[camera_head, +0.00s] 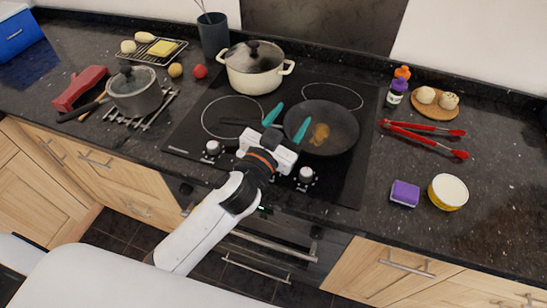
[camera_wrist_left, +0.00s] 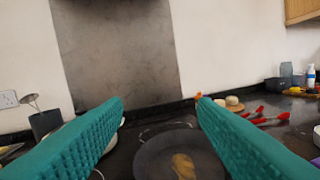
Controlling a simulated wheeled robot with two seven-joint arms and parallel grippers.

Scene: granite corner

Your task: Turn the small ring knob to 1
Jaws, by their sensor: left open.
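The black cooktop (camera_head: 185,140) has two pale knobs in sight along its front: a left knob (camera_head: 213,148) and a right knob (camera_head: 306,175). My left gripper and wrist cover the strip between them, so any knob there is hidden. I cannot tell which knob is the small ring's, nor read any markings. My left gripper (camera_head: 287,121) is open and empty, with its teal fingers above the cooktop at the left edge of the pan. In the left wrist view its fingers (camera_wrist_left: 160,108) are spread apart and no knob shows. My right gripper is not in view.
A dark frying pan (camera_head: 342,130) with brown food sits on the cooktop, its handle pointing left. A cream pot (camera_head: 252,78) stands behind. A grey saucepan (camera_head: 138,97) is left; red tongs (camera_head: 425,138), a purple sponge (camera_head: 404,193) and a yellow tub (camera_head: 448,191) lie right.

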